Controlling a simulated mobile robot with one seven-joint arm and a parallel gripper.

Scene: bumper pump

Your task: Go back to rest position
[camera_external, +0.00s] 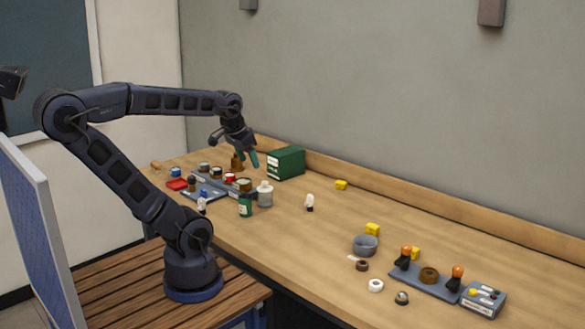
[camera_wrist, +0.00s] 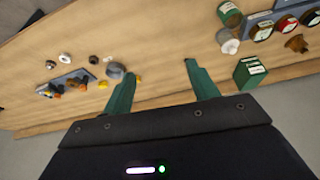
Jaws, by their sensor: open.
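My gripper (camera_external: 248,160) is at the end of my raised arm, above the far left part of the wooden bench (camera_external: 330,235), just left of a green box (camera_external: 287,163). In the wrist view my gripper (camera_wrist: 160,75) has its two green fingers wide apart, with only bare tabletop between them. It holds nothing. The green box also shows in the wrist view (camera_wrist: 249,72), to the right of the right finger.
A rack with several jars (camera_external: 243,184) stands below my gripper, with a white-capped bottle (camera_external: 265,195) and green jar (camera_external: 245,206) in front. A grey bowl (camera_external: 365,246), a tray with orange-topped parts (camera_external: 428,281) and a button box (camera_external: 483,298) stand at right. Mid-bench is mostly clear.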

